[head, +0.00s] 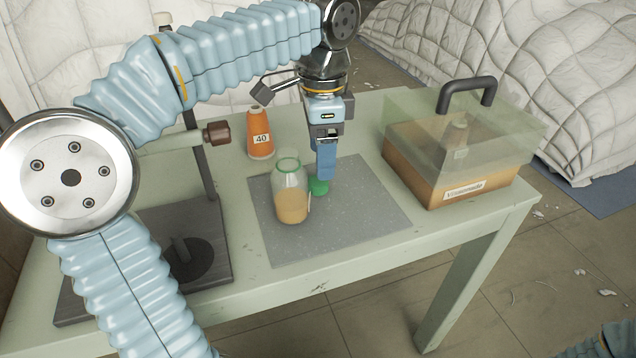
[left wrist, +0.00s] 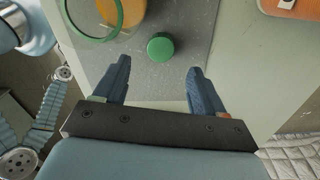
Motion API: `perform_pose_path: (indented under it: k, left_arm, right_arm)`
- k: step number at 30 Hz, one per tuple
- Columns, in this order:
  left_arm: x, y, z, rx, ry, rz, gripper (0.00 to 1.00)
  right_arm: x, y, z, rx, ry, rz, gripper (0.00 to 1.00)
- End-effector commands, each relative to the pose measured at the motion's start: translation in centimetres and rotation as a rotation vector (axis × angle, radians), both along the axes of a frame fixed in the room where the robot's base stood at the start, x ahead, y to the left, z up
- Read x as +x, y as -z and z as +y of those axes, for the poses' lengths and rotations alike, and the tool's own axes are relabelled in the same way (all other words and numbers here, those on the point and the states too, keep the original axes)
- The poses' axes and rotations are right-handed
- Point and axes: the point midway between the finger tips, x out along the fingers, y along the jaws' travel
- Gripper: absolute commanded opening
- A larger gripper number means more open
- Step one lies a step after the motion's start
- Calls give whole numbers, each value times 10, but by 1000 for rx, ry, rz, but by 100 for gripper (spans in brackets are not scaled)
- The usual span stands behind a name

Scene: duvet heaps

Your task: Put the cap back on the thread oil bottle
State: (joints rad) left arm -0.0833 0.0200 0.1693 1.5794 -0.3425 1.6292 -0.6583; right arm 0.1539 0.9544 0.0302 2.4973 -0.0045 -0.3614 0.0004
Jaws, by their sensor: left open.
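The thread oil bottle (head: 291,205) stands upright and uncapped on the grey mat (head: 355,228), with amber oil in its lower part and a green ring at its mouth. Its green rim (left wrist: 118,30) also shows at the top left of the left wrist view. The green cap (head: 317,188) lies on the mat just right of the bottle. In the left wrist view the cap (left wrist: 160,47) is just beyond the fingertips, between their lines. My left gripper (head: 326,176) is open and empty, pointing down above the cap; its fingers (left wrist: 158,65) are apart. My right gripper does not show.
An orange thread cone (head: 260,140) marked 40 stands behind the bottle. A dark-based stand (head: 211,262) with a post is at the left. A wooden case (head: 428,182) with a clear cover and dark handle is at the right. The mat's front right is clear.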

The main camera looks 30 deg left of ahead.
Motion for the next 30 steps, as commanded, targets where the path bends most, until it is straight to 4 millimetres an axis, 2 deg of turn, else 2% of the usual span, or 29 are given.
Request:
perform_pose_path:
  k: [4, 10, 14, 26, 30]
  left_arm:
    - [-1, 6, 1, 0, 0, 3, 70]
    - [-4, 36, 4, 1, 1, 3, 70]
    - [-3, 49, 4, 0, 1, 3, 70]
    - [-3, 52, 4, -1, 1, 1, 70]
    - [-3, 52, 4, -1, 1, 1, 49]
  right_arm:
    - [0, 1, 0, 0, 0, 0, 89]
    - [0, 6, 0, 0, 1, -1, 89]
    - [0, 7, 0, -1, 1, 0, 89]
    - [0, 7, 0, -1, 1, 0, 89]
    - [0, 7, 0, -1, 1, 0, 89]
